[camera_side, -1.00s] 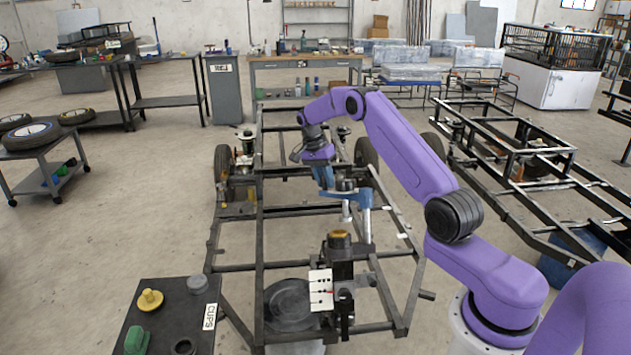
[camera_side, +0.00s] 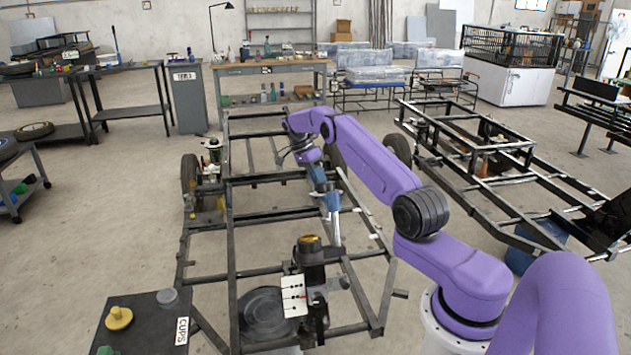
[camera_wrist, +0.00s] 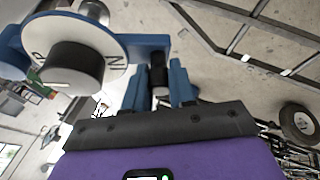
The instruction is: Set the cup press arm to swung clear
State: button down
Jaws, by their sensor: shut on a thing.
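My gripper (camera_side: 322,183) is above the chassis frame (camera_side: 229,215), low over its right half. In the wrist view my blue fingers (camera_wrist: 160,90) are shut on a small dark upright grip (camera_wrist: 160,72). The grip is on the blue cup press arm (camera_wrist: 151,43), whose other end carries a white lettered dial with a dark knob (camera_wrist: 75,64). In the side view the blue post of the press (camera_side: 335,225) stands just below my gripper; the arm itself is mostly hidden there. A dark cylinder with a yellowish top (camera_side: 309,243) stands in front of the post.
A table labelled CUPS (camera_side: 182,331) holds a yellow knobbed piece (camera_side: 119,318) at the front left.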

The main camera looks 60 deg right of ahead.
jog(key=shift+s+d+r, duration=0.1)
jog(key=shift+s+d, duration=0.05)
jog(key=shift+d, duration=0.1)
jog(key=c, duration=1.2)
grip_release()
jog(key=shift+a, duration=0.1)
notch_tip(320, 180, up, 4)
jog(key=shift+f, duration=0.25)
jog(key=shift+s+a+r, duration=0.1)
jog(key=shift+s+r, duration=0.15)
jog(key=shift+r, duration=0.05)
jog(key=o, duration=0.4)
jog(key=shift+s+a+r, duration=0.35)
jog(key=shift+s+r, duration=0.15)
jog(key=shift+r, duration=0.1)
jog(key=s+r, duration=0.1)
jog(key=s+a+r, duration=0.2)
jog(key=r, duration=0.1)
jog(key=shift+a, duration=0.1)
jog(key=c, duration=0.4)
jog(key=shift+s+a+r, duration=0.6)
jog(key=shift+s+a, duration=0.2)
jog(key=shift+s, duration=0.4)
jog(key=shift+s+a+r, duration=0.6)
jog(key=shift+s+a, duration=0.15)
jog(key=shift+s, duration=0.4)
jog(key=shift+s+a+r, duration=0.6)
jog(key=shift+s+a, duration=0.2)
jog(key=shift+s, duration=0.4)
